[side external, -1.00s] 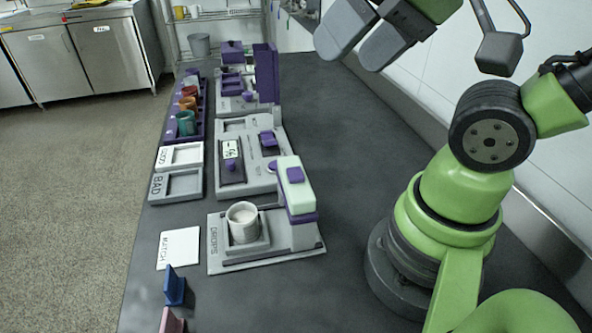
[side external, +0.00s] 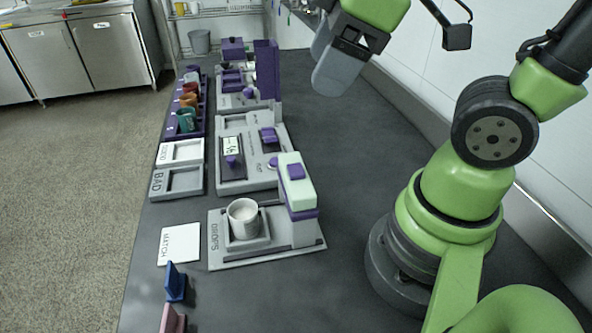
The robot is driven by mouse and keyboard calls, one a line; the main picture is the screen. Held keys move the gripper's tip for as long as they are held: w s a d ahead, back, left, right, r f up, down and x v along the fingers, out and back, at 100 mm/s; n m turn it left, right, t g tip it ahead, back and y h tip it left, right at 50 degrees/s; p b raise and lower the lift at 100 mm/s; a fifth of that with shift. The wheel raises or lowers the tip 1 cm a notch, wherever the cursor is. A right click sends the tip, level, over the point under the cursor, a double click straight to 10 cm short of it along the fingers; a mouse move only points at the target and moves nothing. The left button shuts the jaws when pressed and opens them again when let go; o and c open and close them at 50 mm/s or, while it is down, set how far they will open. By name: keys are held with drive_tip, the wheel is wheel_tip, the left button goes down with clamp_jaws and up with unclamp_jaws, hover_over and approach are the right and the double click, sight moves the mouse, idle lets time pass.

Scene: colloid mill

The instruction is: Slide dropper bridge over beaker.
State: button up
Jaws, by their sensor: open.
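The dropper bridge (side external: 296,184) is a pale green block with a purple button and a purple band. It stands on a grey post at the right part of the grey base marked DROPS (side external: 277,252). The white beaker (side external: 243,217) stands upright in a square holder on the left part of that base, with pale contents. The bridge is beside the beaker, to its right, not above it. My gripper (side external: 327,62) is open and empty, high above the table, up and to the right of the bridge. Its far finger is partly hidden.
A white MATCH card (side external: 179,244) and blue (side external: 174,283) and pink (side external: 172,319) upright pieces lie at the front left. GOOD (side external: 180,152) and BAD (side external: 177,183) trays, a purple cup rack (side external: 205,108) and other stations stand behind. The dark table right of the bridge is clear.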

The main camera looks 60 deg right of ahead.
sight(296, 169)
drive_tip(key=w+f+n+g, duration=0.1)
drive_tip(key=f+n, duration=0.1)
drive_tip(key=n, duration=0.4)
drive_tip(key=w+f+n+g, duration=0.1)
drive_tip(key=f+n, duration=0.2)
drive_tip(key=n, duration=0.3)
drive_tip(key=w+f+n+g+h, duration=0.1)
drive_tip(key=w+f+n+g, duration=0.1)
drive_tip(key=n, duration=0.4)
drive_tip(key=shift+w+a+f+n, duration=0.1)
drive_tip(key=shift+f+n, duration=0.2)
drive_tip(key=shift+f, duration=0.1)
drive_tip(key=shift+w+f+n+g, duration=0.1)
drive_tip(key=shift+f+n+g, duration=0.3)
drive_tip(key=shift+n, duration=0.5)
wheel_tip(296, 169, down, 10)
clamp_jaws()
drive_tip(key=w+a, duration=0.6)
drive_tip(key=w, duration=0.1)
drive_tip(key=shift+a, duration=0.4)
